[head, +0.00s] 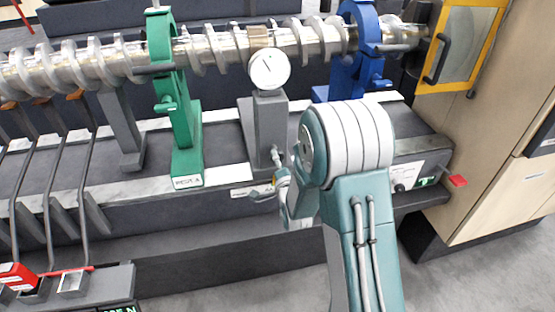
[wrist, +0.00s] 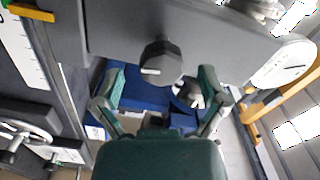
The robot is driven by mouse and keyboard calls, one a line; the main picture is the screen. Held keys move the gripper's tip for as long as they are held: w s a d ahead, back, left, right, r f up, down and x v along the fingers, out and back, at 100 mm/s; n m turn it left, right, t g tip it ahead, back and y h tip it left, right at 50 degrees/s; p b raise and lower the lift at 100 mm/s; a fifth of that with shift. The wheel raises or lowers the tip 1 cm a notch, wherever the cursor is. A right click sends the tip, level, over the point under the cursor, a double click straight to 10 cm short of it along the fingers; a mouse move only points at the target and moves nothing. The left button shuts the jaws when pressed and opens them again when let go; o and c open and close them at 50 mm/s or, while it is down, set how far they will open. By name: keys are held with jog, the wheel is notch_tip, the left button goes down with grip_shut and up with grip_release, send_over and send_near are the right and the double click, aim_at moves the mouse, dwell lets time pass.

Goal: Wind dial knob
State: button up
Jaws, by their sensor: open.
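The dial knob (wrist: 160,62) is dark and faceted, with a white mark on its face. It sits on the side of a grey post (wrist: 215,38), which also stands mid-bench in the head view (head: 268,130). A round white dial gauge (head: 269,69) tops the post; it shows at the right of the wrist view (wrist: 284,63). My gripper (wrist: 162,80) is open, its two green fingers spread to either side of the knob with gaps between. In the head view my gripper (head: 279,172) is small, low in front of the post, partly hidden by my arm.
A long metal screw (head: 215,48) runs along the back, held by a green stand (head: 181,125) and a blue stand (head: 352,72). A control panel with a red piece (head: 457,181) is at the bench's right end. A wooden cabinet (head: 500,150) stands further right.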

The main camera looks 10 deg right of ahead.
jog(key=s, duration=0.4)
jog(key=shift+s, duration=0.3)
dwell(0.3)
jog(key=s+r+n+g, duration=0.5)
jog(key=s+r+n, duration=0.1)
jog(key=r, duration=0.4)
jog(key=s+r+n+g, duration=0.2)
jog(key=s+n+g, duration=0.1)
jog(key=s, duration=0.9)
jog(key=s+r+n+g, duration=0.2)
jog(key=s+n+g, duration=0.2)
jog(key=s, duration=0.7)
jog(key=shift+s+r+n, duration=0.35)
jog(key=shift+n, duration=0.25)
